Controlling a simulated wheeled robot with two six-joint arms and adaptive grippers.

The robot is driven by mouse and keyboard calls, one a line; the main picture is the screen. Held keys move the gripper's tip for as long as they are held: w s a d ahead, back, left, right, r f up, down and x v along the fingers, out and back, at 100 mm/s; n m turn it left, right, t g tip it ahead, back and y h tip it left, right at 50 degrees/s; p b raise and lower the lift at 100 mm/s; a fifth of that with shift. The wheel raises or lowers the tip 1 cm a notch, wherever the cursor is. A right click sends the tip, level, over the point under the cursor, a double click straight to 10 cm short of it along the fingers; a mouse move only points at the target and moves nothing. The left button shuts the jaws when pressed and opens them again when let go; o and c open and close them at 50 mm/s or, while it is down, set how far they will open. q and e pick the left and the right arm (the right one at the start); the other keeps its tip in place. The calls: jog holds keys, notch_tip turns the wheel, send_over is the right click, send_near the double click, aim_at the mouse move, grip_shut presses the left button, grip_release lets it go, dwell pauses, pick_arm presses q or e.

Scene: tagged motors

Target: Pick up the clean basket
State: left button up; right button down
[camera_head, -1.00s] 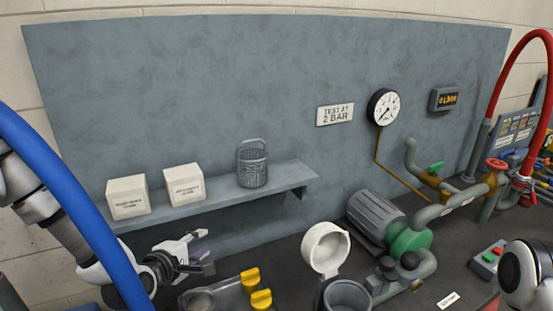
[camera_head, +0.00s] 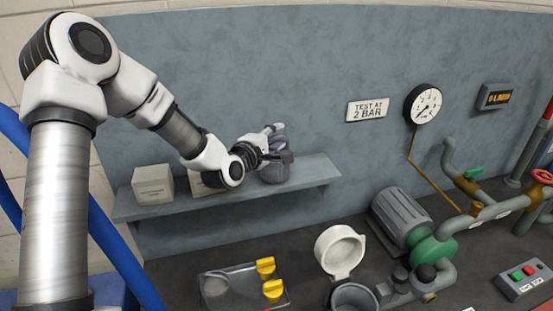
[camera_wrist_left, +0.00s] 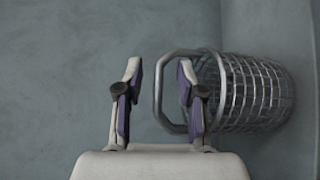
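The grey wire-mesh basket (camera_head: 274,174) stands on the wall shelf, partly hidden behind my left gripper (camera_head: 280,142). In the left wrist view the basket (camera_wrist_left: 258,93) appears on its side, with its mesh body at the right and its metal handle (camera_wrist_left: 157,92) to the left. My left gripper (camera_wrist_left: 160,80) is open, its two fingers apart. The handle's top bar shows in the gap between the fingers, and the right finger covers part of the handle. I cannot tell if the fingers touch it. My right gripper is not in view.
Two white boxes stand on the shelf (camera_head: 318,172) left of the basket; the near one (camera_head: 153,184) is clear and the other (camera_head: 205,186) is partly behind my arm. Below are a tray with yellow knobs (camera_head: 245,284), an open-lidded pot (camera_head: 341,252) and a motor (camera_head: 400,215).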

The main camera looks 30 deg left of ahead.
pick_arm(q)
jog(key=shift+s+a, duration=0.1)
jog(key=shift+s, duration=0.05)
jog(key=shift+s+a+r, duration=0.1)
jog(key=shift+s, duration=0.15)
grip_shut()
jog(key=shift+w, duration=0.15)
